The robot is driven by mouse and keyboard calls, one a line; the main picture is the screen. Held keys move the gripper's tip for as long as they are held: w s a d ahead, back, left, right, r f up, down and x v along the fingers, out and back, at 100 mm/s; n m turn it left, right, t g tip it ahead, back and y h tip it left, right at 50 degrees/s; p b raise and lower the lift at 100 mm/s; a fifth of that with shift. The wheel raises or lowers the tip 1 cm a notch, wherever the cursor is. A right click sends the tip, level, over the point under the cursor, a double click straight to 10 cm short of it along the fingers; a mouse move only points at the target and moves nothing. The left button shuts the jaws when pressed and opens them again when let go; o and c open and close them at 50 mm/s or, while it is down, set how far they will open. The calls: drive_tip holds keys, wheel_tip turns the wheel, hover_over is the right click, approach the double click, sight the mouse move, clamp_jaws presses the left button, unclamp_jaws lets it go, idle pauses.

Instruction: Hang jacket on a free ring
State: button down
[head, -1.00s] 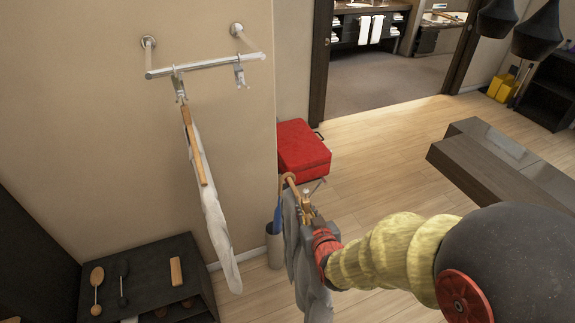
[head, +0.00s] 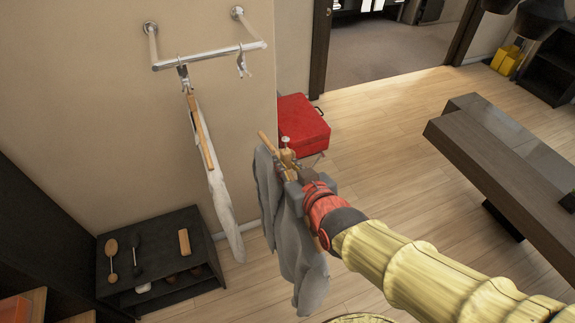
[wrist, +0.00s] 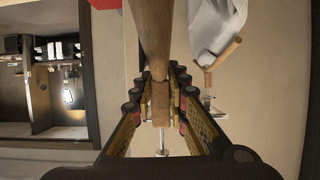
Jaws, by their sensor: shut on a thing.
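A grey jacket (head: 292,245) hangs on a wooden hanger (head: 268,146), right of the wall corner in the head view. My gripper (head: 289,163) is shut on the hanger's upper part. In the wrist view the hanger's wooden neck (wrist: 160,105) lies between my gripper's fingers (wrist: 160,100), with a metal pin below it. A chrome wall rail (head: 210,57) carries two hanging rings. The left ring (head: 183,72) holds a hanger with a white garment (head: 222,200). The right ring (head: 242,66) is empty. The jacket is apart from it, lower and to the right.
A dark shelf unit (head: 160,225) with brushes stands low at left. A red case (head: 302,126) sits behind my gripper, past the wall corner. A dark bench (head: 500,150) is at right. Wooden floor lies open between. The white garment hangs just left of the jacket.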

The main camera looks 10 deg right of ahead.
drive_tip(key=w, duration=0.2)
drive_tip(key=w+a, duration=0.1)
drive_tip(key=w, duration=0.2)
drive_tip(key=w+a, duration=0.1)
drive_tip(key=w, duration=0.1)
drive_tip(key=shift+w+r, duration=0.1)
drive_tip(key=shift+w, duration=0.2)
drive_tip(key=w+a, duration=0.3)
drive_tip(key=w, duration=0.7)
drive_tip(key=w+a, duration=0.2)
drive_tip(key=w, duration=0.7)
drive_tip(key=shift+w+a, duration=0.35)
drive_tip(key=shift+a, duration=0.05)
drive_tip(key=shift+w, duration=0.15)
idle(0.5)
drive_tip(key=shift+w+a+b, duration=0.3)
drive_tip(key=shift+w+b, duration=0.1)
drive_tip(key=shift+w, duration=0.5)
drive_tip(key=shift+w+a+b, duration=0.25)
drive_tip(key=shift+w+b, duration=0.15)
drive_tip(key=shift+w, duration=0.45)
idle(2.3)
